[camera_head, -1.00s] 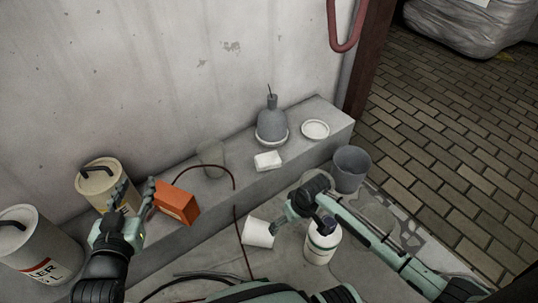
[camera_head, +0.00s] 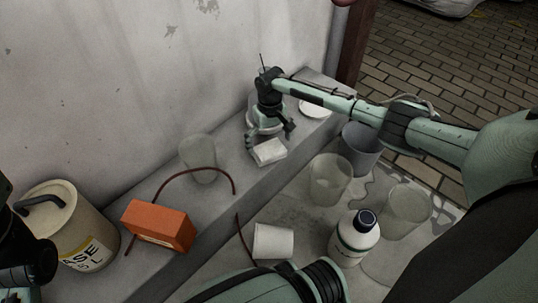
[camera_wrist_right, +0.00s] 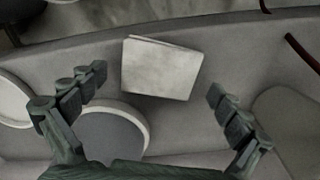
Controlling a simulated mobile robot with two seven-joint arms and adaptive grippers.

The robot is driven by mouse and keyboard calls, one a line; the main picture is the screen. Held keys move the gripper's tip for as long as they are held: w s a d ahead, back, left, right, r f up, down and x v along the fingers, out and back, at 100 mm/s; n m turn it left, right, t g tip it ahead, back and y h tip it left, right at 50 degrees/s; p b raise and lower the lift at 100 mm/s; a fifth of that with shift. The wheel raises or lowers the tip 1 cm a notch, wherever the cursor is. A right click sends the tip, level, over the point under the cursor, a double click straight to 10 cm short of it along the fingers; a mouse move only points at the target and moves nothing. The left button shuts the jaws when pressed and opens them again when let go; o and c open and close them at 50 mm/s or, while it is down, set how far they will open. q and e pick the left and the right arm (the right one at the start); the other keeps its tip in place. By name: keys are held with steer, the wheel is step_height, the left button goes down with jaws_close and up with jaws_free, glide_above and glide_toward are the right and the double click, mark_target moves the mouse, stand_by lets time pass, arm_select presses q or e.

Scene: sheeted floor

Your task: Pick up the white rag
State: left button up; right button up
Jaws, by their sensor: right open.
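The white rag (camera_head: 268,151), a small folded block, lies on the grey concrete ledge (camera_head: 222,212) near its front edge. It also shows in the right wrist view (camera_wrist_right: 160,68), between and just beyond the fingertips. My right gripper (camera_head: 270,139) points down right over the rag's far side.
An orange box (camera_head: 157,225), a clear cup (camera_head: 198,158), a dark red cable (camera_head: 190,170) and a white dish (camera_head: 314,108) are on the ledge.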

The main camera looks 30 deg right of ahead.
step_height(320, 180, down, 2)
steer(key=shift+w+f, duration=0.1)
steer(key=shift+f, duration=0.15)
steer(key=c, duration=1)
steer(key=shift+r, duration=0.1)
